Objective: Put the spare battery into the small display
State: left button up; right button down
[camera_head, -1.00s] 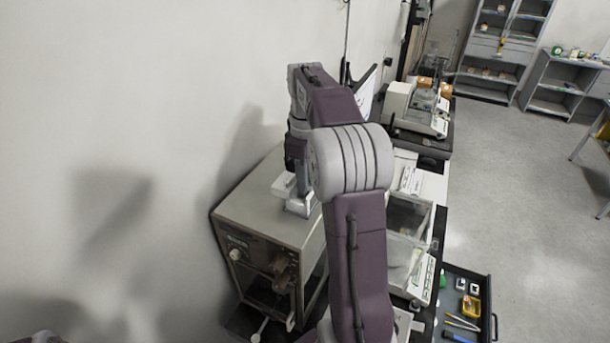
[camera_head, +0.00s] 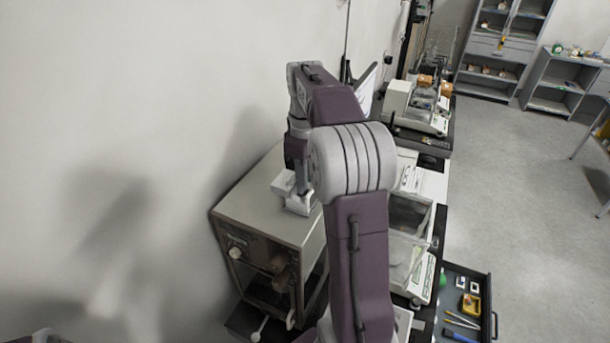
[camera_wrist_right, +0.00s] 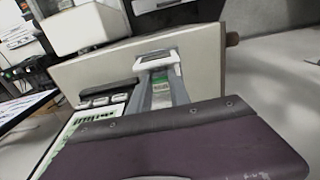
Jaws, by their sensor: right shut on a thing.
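My right gripper (camera_wrist_right: 161,90) is shut on a small green-and-white piece (camera_wrist_right: 160,86), which looks like the spare battery, between its two grey fingers. The fingertips are right at the small white display (camera_wrist_right: 157,60) with a dark screen, in the right wrist view. In the head view my right gripper (camera_head: 302,190) points down at the white display (camera_head: 299,205) on top of a grey cabinet. I cannot tell whether the battery is inside the display; the fingers hide the contact. My left gripper is not in view.
The grey cabinet (camera_head: 250,205) stands against the wall. A balance with a glass chamber (camera_head: 408,222) is to its right, and another instrument (camera_head: 420,107) is farther back. An open drawer (camera_head: 488,325) with small tools is at the lower right.

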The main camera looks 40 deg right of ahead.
jog(key=shift+f, duration=0.25)
jog(key=c, duration=0.7)
grip_release()
jog(key=shift+o, duration=0.2)
notch_tip(320, 180, up, 3)
jog(key=p, duration=0.3)
jog(key=shift+r, duration=0.1)
jog(key=shift+r+p, duration=0.6)
jog(key=shift+r, duration=1.8)
